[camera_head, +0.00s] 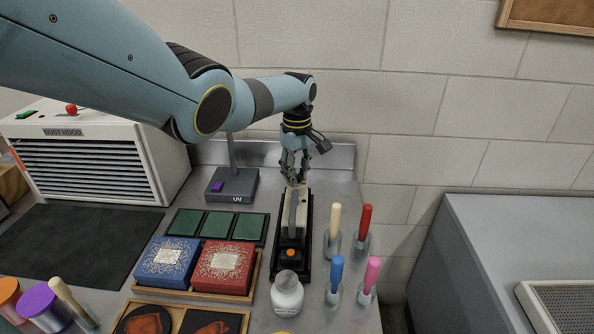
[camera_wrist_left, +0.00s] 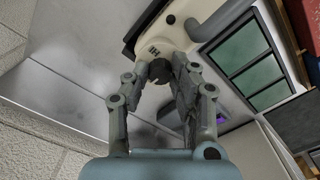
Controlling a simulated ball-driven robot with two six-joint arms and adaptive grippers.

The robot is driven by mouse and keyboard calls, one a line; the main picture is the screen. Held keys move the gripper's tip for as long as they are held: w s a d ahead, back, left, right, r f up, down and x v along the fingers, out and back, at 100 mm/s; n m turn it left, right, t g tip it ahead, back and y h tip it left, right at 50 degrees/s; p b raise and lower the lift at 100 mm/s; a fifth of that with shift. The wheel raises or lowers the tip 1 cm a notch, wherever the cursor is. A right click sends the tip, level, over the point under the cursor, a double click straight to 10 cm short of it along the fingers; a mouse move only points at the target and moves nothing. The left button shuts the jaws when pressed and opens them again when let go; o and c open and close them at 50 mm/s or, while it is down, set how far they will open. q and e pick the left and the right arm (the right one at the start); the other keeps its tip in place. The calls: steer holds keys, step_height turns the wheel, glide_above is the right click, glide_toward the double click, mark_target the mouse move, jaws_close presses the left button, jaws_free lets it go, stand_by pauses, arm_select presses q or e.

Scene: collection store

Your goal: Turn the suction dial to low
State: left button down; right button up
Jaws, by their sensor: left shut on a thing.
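A cream and grey vacuum tool (camera_head: 292,222) with an orange button lies on a black tray (camera_head: 306,240) near the back of the bench. In the left wrist view its cream end (camera_wrist_left: 165,32) carries the letters HI. The dark suction dial (camera_wrist_left: 160,70) sits on that end, just below the letters. My left gripper (camera_head: 295,181) points down at the far end of the tool. In the left wrist view its fingers (camera_wrist_left: 159,88) are closed around the dial. I cannot read where the dial points. The dial is hidden behind the fingers in the head view. My right gripper is not in view.
Blue and red boxes (camera_head: 224,268), green pads (camera_head: 217,224) and a UV lamp (camera_head: 232,187) stand left of the tool. A white jar (camera_head: 287,293) is in front. Several coloured-handled tools (camera_head: 337,270) stand close on the right. The wall is close behind.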

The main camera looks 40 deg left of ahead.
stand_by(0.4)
arm_select(q)
steer(key=c, duration=1.1)
jaws_free()
step_height(320, 180, up, 12)
